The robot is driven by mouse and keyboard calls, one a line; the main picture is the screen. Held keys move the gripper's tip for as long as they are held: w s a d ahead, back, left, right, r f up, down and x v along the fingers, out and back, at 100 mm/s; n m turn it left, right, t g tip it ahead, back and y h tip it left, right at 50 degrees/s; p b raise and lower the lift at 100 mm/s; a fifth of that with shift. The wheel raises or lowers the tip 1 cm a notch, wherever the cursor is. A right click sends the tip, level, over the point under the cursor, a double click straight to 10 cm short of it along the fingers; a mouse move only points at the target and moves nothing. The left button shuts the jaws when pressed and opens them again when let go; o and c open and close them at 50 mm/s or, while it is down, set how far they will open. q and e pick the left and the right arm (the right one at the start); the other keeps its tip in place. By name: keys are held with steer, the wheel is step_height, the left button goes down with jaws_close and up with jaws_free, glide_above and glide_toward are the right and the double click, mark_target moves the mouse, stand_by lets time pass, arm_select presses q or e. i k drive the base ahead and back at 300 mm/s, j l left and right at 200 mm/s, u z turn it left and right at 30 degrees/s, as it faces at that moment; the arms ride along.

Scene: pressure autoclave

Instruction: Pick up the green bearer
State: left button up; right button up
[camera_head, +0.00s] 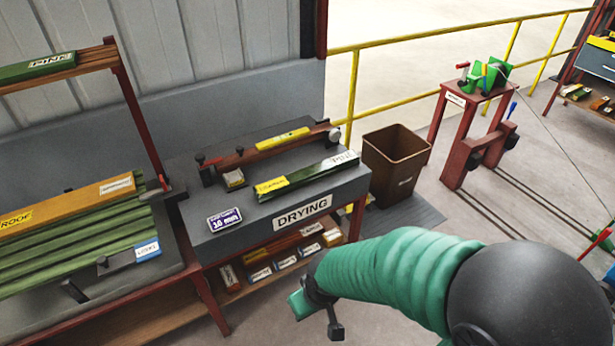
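A long green bar (308,177), which looks like the green bearer, lies along the front of the grey DRYING table (252,222). It has a yellow label at its left end and a pale label at its right end. Other green lengths (70,240) lie stacked on the left bench, and a green piece marked PINE (38,66) rests on the rack above. My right gripper (316,314) hangs low in front of the table, below and apart from the bar. A small green part and a dark part show at its end; its opening is unclear. My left gripper is out of view.
A wooden bar with a yellow label (282,139) lies behind the green one. A small 10 mm sign (224,219) stands at the table's front left. Labelled blocks (285,263) fill the shelf below. A brown bin (396,165) stands right of the table.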

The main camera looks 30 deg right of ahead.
mark_target(267, 191)
steer(key=i+l+u, duration=0.5)
steer(key=i+l, duration=0.35)
